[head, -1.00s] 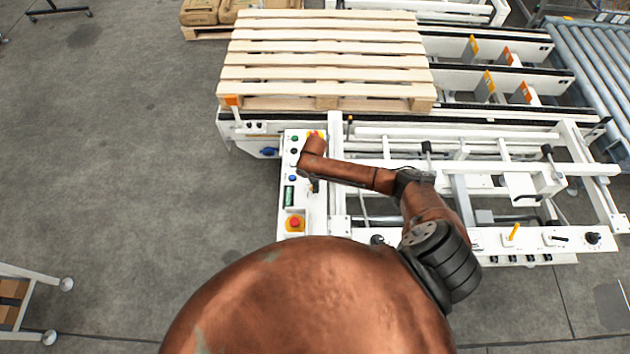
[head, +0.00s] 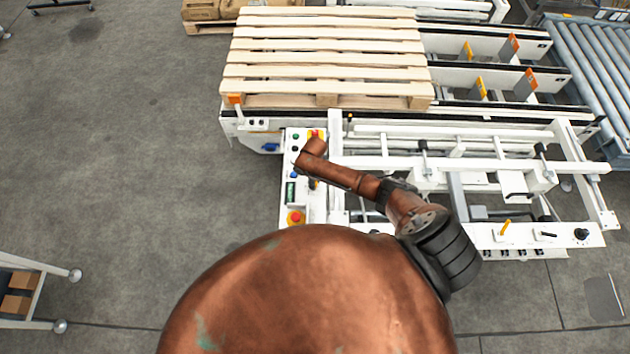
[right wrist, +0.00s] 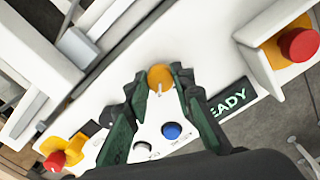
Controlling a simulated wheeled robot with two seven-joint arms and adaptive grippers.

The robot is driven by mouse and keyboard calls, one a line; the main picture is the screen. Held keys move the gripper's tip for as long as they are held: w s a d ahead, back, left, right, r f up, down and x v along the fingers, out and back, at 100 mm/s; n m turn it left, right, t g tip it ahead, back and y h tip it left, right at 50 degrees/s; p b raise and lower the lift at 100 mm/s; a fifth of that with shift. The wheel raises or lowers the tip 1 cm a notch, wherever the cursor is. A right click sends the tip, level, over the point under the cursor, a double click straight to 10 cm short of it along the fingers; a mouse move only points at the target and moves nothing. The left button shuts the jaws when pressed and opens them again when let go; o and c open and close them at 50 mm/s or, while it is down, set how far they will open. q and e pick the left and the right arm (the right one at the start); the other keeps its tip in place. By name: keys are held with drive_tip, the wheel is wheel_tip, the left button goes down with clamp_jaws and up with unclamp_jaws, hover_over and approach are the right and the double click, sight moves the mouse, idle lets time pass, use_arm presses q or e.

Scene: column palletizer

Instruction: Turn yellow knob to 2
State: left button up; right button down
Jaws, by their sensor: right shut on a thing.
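The yellow knob (right wrist: 160,77) sits on the white control panel (right wrist: 194,118) in the right wrist view, with a pale pointer mark on its face. My right gripper (right wrist: 161,86) has its two dark green fingers on either side of the knob and is shut on it. In the head view my right arm reaches over the panel (head: 309,205) and hides the knob. I cannot read the number the knob points to. My left gripper is not in view.
A red emergency button (right wrist: 298,44) is close by. A wooden pallet (head: 330,58) lies behind; open floor (head: 120,150) is left.

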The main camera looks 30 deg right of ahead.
idle(0.5)
drive_tip(key=c, duration=1.7)
unclamp_jaws()
drive_tip(key=shift+o, duration=0.2)
drive_tip(key=shift+r, duration=0.1)
wheel_tip(320, 180, up, 12)
